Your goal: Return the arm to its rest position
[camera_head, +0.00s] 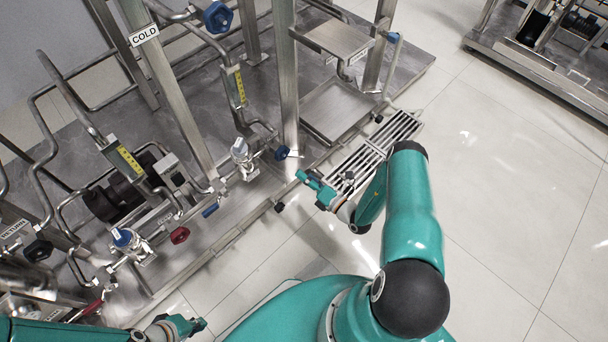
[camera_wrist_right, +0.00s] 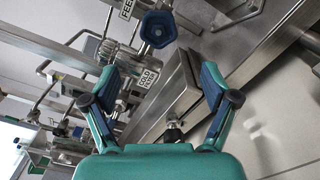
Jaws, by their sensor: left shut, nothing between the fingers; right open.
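My right arm (camera_head: 412,215) is teal with a black joint cap and reaches up from the base, its forearm bent left toward the skid. My right gripper (camera_head: 312,188) is open and empty, over the floor beside the skid's front edge. In the right wrist view the gripper (camera_wrist_right: 160,74) shows two spread fingers with nothing held between them. My left gripper (camera_head: 198,325) is at the bottom left, shut and empty, in front of the skid's lower corner; part of its arm is cut off by the frame.
A steel pipe skid (camera_head: 250,222) with valves, gauges and a COLD label (camera_head: 144,36) fills the left. A blue knob (camera_head: 283,153) is near my right gripper; a blue handwheel also shows in the wrist view (camera_wrist_right: 158,29). Tiled floor (camera_head: 510,200) at right is clear.

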